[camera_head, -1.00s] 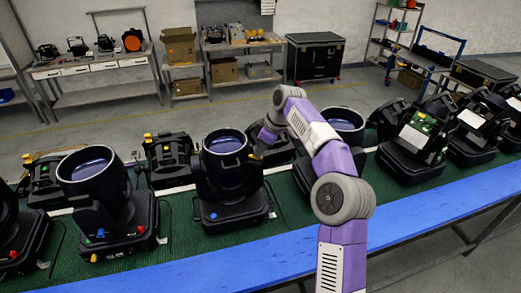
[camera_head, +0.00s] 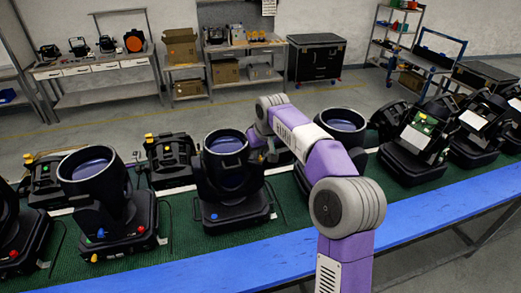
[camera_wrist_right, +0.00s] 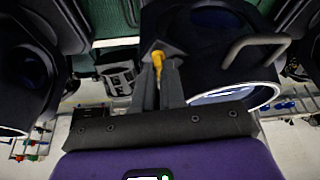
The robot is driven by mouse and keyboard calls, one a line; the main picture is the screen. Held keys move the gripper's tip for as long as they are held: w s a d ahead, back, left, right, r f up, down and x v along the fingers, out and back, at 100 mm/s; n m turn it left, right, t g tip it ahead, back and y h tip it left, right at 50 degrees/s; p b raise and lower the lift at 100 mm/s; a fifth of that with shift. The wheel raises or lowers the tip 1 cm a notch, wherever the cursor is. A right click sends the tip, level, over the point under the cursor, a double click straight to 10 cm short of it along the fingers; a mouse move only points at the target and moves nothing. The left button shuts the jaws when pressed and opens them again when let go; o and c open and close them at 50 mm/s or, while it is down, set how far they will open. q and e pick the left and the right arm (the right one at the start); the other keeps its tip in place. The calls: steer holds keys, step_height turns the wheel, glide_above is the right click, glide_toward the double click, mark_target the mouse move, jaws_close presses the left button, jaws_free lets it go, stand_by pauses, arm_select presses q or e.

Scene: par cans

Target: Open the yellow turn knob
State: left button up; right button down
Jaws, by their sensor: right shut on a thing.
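A yellow turn knob (camera_wrist_right: 157,60) shows in the right wrist view, between the fingertips of my right gripper (camera_wrist_right: 158,66). The fingers are shut on it, at the side of a black par can (camera_wrist_right: 205,45) with a round lens rim and a curved handle. In the head view my right arm reaches over the bench to the right side of the middle par can (camera_head: 226,170). The held knob and the fingertips cannot be made out there. My left gripper is not in view.
Other par cans stand close by: one on the left (camera_head: 95,190), one behind my arm (camera_head: 342,124) and an opened one on the right (camera_head: 420,145). They stand on a green mat (camera_head: 180,222). A blue strip (camera_head: 430,218) along the front edge is clear.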

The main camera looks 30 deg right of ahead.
steer(key=m, duration=0.1)
steer(key=m+h+p, duration=0.1)
steer(key=m, duration=0.2)
steer(key=shift+a+g+h, duration=0.25)
steer(key=shift+g+h, duration=0.15)
steer(key=shift+w+a+m+g+h+p, duration=0.1)
steer(key=shift+m+g+h+p, duration=0.25)
steer(key=shift+m, duration=0.75)
steer(key=shift+w+m+g+h+p, duration=0.15)
steer(key=shift+m+p, duration=0.3)
steer(key=shift+m, duration=0.65)
steer(key=shift+s+f, duration=0.15)
steer(key=c, duration=1.2)
jaws_free()
steer(key=shift+v, duration=3.85)
